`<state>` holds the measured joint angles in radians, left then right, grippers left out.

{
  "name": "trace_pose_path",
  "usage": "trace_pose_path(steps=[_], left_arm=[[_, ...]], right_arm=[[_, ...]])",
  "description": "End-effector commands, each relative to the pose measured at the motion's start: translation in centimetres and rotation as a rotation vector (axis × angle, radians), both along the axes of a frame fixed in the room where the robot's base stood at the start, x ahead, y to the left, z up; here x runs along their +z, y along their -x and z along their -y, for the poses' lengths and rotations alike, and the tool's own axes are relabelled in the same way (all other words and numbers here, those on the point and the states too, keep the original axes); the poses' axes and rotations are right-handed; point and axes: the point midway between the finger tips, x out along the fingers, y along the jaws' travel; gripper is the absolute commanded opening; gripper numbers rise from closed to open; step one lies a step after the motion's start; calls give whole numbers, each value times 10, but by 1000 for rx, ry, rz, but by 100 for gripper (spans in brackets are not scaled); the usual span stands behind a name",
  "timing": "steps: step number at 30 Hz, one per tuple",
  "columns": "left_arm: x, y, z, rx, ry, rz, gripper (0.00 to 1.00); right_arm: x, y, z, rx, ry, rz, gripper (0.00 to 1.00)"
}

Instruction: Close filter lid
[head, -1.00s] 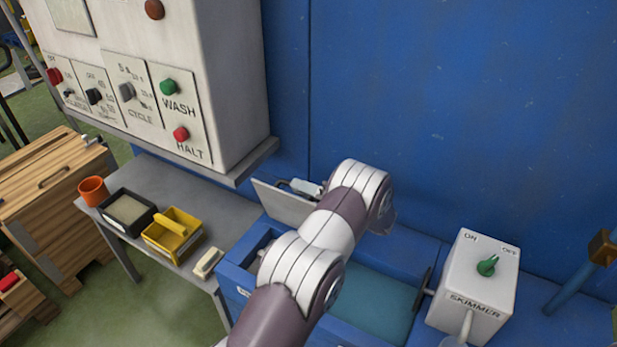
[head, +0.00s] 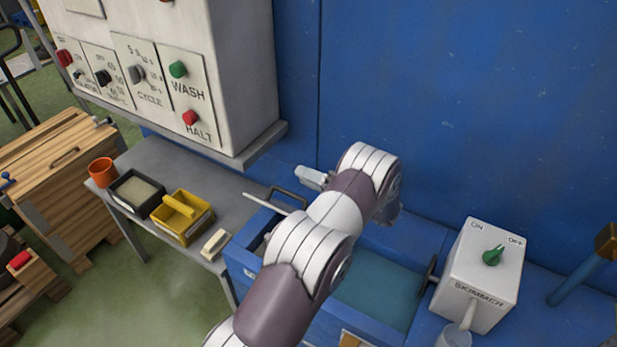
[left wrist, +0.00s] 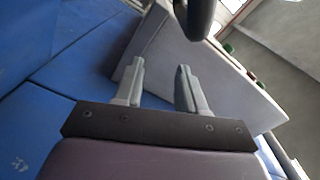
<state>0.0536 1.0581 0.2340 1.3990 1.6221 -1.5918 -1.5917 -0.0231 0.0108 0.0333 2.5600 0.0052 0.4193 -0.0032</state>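The filter lid is a thin grey plate (head: 268,203) at the left end of the blue tank, seen nearly edge-on and tilted in the head view. Its dark handle (head: 289,196) rises on its upper side. The lid shows as a grey panel in the left wrist view (left wrist: 222,80), with the black handle (left wrist: 201,14) at the top. My left gripper (head: 308,177) is just behind and above the lid. Its two fingers (left wrist: 161,66) are apart with nothing held between them. I cannot tell whether they touch the lid. My right gripper is out of view.
A white skimmer box (head: 482,275) stands right of the tank's teal liquid (head: 375,290). A grey side table (head: 165,160) at left holds an orange cup (head: 102,171), a black tray (head: 137,190) and a yellow basket (head: 183,217). The control cabinet (head: 235,80) overhangs the table.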

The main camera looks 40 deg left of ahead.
Motion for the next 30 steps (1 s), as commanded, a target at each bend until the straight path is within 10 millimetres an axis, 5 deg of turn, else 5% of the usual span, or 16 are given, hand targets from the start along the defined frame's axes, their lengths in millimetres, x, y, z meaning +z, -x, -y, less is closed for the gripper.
trace_pose_path(steps=[5, 18, 30], left_arm=[[-1, -2, 8, -1, -2, 2, 40], [-2, -14, 112, -3, 0, 1, 40], [0, -15, 127, 0, 0, -1, 40]], right_arm=[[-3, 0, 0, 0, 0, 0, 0], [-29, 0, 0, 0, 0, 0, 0], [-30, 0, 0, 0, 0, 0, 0]])
